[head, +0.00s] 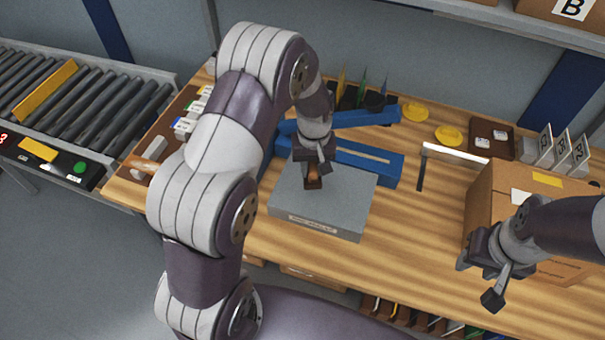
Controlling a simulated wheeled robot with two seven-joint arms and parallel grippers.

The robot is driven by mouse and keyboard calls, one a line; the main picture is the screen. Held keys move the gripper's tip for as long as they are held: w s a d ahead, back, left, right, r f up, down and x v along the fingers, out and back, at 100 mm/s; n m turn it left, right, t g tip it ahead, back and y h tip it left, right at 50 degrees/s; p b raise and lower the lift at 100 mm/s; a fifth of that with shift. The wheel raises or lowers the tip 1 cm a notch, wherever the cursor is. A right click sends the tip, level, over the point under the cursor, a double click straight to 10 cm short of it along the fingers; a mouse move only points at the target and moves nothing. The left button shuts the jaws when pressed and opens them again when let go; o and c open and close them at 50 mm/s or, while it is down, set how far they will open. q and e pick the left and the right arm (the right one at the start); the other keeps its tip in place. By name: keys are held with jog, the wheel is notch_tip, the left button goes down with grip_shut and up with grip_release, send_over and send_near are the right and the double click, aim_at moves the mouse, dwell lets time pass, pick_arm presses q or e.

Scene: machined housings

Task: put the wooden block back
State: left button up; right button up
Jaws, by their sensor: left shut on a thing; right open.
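My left gripper (314,176) points down over the grey slab (345,205) in the middle of the bench. It is shut on a small brown piece, the wooden block (313,184), which is mostly hidden by the fingers. The block is at or just above the slab's top; I cannot tell whether it touches. My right gripper (480,283) is open and empty, in front of the cardboard box at the right.
Behind the slab stands a blue fixture (365,163). To its right are a steel square (450,155), yellow caps (448,135) and a brown tray (490,135). A cardboard box (485,205) stands at the right. A roller conveyor (85,100) is at the left.

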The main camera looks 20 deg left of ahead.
pick_arm(q)
jog(key=shift+s+a+f, duration=0.15)
jog(key=shift+a+f, duration=0.85)
jog(key=shift+a, duration=0.25)
notch_tip(320, 180, down, 4)
jog(key=shift+s+d+r+p, duration=0.1)
jog(key=shift+d+r+p, duration=0.1)
jog(key=shift+p, duration=0.7)
jog(key=shift+a+f, duration=0.1)
jog(key=shift+f, duration=0.1)
pick_arm(e)
jog(key=shift+w+r, duration=0.2)
jog(key=shift+r, duration=0.3)
jog(key=shift+w+r, duration=0.15)
jog(key=shift+r, duration=0.35)
pick_arm(q)
jog(key=shift+f, duration=0.2)
jog(key=o, duration=1)
jog(key=shift+r, duration=0.1)
pick_arm(e)
jog(key=shift+f, duration=0.1)
